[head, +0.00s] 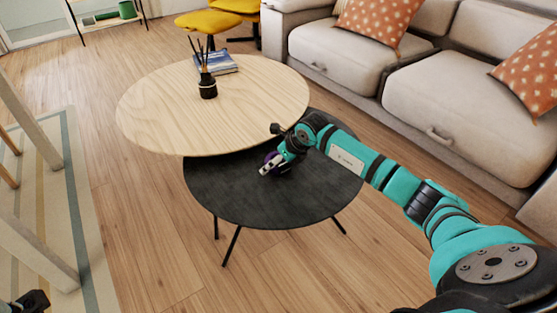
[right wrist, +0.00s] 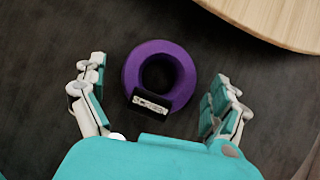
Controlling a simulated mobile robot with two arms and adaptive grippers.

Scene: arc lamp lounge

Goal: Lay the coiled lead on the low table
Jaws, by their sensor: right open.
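The coiled lead is a purple ring with a black, light-marked clip (right wrist: 152,102) on its near side. In the right wrist view the lead (right wrist: 180,62) lies flat over the dark top of the low black table (right wrist: 50,40). In the head view it shows only as a bit of purple beside my right gripper (head: 270,167), above the black table (head: 250,207). In the right wrist view my right gripper (right wrist: 160,100) is open, with one finger on each side of the lead and gaps between. At the head view's bottom left corner, a dark part of my left gripper (head: 30,302) shows.
A taller round wooden table (head: 150,115) overlaps the black table's far side. It holds a black reed diffuser (head: 207,86) and books (head: 222,63). A grey sofa (head: 440,100) stands at the right.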

